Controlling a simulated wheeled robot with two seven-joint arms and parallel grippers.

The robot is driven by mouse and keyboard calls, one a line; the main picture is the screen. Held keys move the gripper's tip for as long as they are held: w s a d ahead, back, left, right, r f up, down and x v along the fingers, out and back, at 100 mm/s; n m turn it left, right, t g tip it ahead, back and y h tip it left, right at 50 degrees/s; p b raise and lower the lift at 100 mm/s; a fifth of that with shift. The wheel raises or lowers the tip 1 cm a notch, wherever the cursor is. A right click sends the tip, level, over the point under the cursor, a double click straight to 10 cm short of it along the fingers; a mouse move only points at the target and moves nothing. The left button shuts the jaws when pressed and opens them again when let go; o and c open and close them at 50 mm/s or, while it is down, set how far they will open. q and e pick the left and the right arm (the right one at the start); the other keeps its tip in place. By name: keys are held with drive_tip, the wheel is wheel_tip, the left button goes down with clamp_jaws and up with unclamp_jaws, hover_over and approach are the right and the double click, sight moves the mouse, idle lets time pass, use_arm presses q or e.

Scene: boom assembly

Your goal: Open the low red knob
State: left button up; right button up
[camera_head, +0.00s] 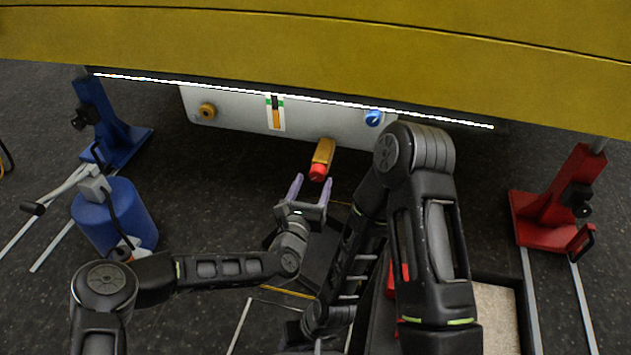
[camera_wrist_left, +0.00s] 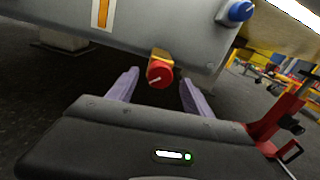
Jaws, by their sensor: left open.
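The low red knob (camera_head: 318,172) sits on the end of a brass-coloured fitting (camera_head: 324,152) below the grey panel (camera_head: 235,113). In the left wrist view the red knob (camera_wrist_left: 160,74) faces me, with a pale line across its face. My left gripper (camera_head: 309,181) is open, its two purple fingers pointing at the knob. In the left wrist view the fingers (camera_wrist_left: 158,84) stand apart on either side of the knob, with a gap on both sides. My right arm (camera_head: 435,230) is folded at the right of centre. Its gripper fingers cannot be made out.
A yellow boom (camera_head: 330,60) hangs overhead. The panel carries a blue knob (camera_head: 373,118), a brass knob (camera_head: 207,110) and a gauge (camera_head: 276,113). A blue jack (camera_head: 105,120) and blue tank (camera_head: 115,215) stand left. A red jack (camera_head: 560,200) stands right.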

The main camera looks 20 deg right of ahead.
use_arm(q)
drive_tip(key=shift+b+x, duration=0.3)
drive_tip(key=shift+x, duration=1.05)
clamp_jaws()
